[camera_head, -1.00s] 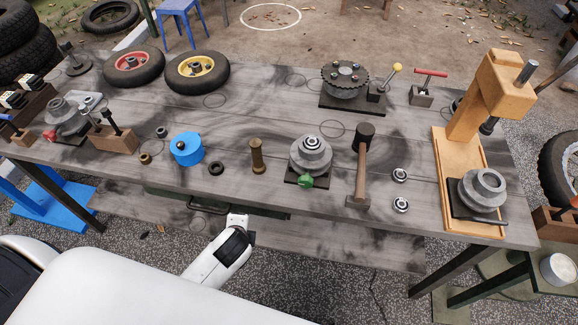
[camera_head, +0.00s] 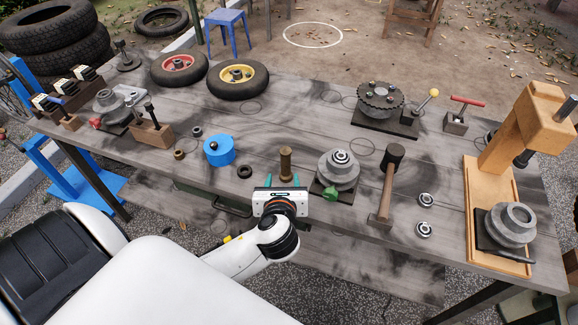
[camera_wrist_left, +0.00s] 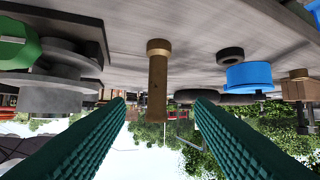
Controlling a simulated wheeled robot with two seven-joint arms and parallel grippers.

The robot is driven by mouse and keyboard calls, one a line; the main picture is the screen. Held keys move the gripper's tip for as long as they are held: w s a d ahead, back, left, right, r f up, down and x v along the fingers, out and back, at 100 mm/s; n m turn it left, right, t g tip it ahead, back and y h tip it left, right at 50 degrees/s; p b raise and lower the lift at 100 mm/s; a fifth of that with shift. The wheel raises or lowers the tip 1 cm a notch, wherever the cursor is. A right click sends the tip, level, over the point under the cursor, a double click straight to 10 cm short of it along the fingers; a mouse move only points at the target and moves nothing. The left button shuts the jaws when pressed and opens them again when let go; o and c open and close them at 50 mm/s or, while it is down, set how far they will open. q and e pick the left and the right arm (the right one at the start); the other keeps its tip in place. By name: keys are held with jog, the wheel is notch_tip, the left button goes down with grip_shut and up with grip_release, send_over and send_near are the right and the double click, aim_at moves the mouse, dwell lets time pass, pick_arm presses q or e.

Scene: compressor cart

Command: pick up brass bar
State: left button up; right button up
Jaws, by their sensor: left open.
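The brass bar (camera_head: 286,163) stands upright near the table's front edge, left of a grey stepped pulley with a green knob. My left gripper (camera_head: 284,181) is at the front edge, just on the near side of the bar, with its green fingers pointing towards it. In the left wrist view, which is upside down, the brass bar (camera_wrist_left: 158,80) shows between the two open green fingers (camera_wrist_left: 160,102), apart from both and seemingly a little beyond their tips. The bar's lower part is partly hidden by the gripper in the head view. My right gripper is not in view.
The stepped pulley (camera_head: 338,170) stands close to the bar's right. A blue round container (camera_head: 219,151) and a black ring (camera_head: 244,171) are to its left. A mallet (camera_head: 387,180) stands further right. The table (camera_head: 300,115) behind the bar is clear.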

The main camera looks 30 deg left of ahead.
aim_at(286, 159)
pick_arm(q)
jog(key=shift+m, duration=0.3)
jog(key=x, duration=1.2)
jog(key=shift+w+d, duration=0.15)
jog(key=shift+w, duration=0.05)
jog(key=shift+r, duration=0.1)
grip_shut()
